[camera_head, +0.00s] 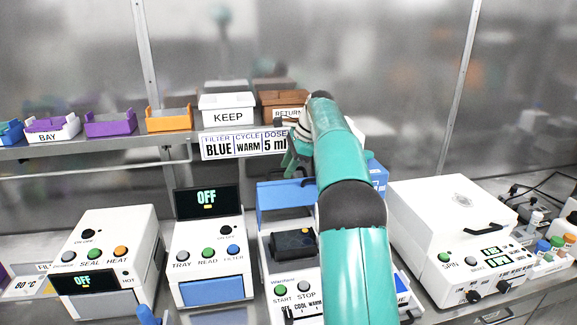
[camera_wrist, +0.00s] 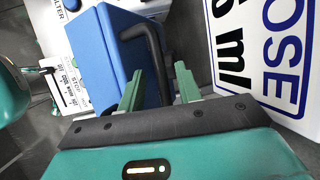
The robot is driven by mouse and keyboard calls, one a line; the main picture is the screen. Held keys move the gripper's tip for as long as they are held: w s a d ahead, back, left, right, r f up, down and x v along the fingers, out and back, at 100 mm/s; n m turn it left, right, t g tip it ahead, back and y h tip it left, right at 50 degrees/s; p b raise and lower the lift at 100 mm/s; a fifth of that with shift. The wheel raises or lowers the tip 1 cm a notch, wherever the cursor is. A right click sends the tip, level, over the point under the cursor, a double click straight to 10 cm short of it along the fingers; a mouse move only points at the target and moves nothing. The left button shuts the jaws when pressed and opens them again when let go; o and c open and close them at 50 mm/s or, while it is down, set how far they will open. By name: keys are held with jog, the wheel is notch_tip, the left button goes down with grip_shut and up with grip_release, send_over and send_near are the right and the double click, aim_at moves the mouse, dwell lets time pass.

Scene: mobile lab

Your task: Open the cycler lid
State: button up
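The cycler (camera_head: 308,265) is the white unit in the middle, with START and STOP buttons and a COOL/WARM slider. Its blue lid (camera_head: 280,197) stands raised at the back, and a dark block (camera_head: 293,243) shows below it. In the wrist view the blue lid (camera_wrist: 103,55) carries a black bar handle (camera_wrist: 155,60). My gripper (camera_wrist: 158,88) has its two green fingers apart, with part of the handle between them; a gap seems to show beside the bar. In the head view my gripper (camera_head: 297,155) is above the lid, partly hidden by my arm.
A white reader (camera_head: 208,240) stands left of the cycler and a sealer (camera_head: 110,245) further left. A white spinner (camera_head: 450,230) with a closed lid is at right. The shelf above holds trays and a sign (camera_head: 243,144), close beside my gripper.

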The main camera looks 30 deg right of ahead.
jog(key=v, duration=0.7)
jog(key=shift+r, duration=0.2)
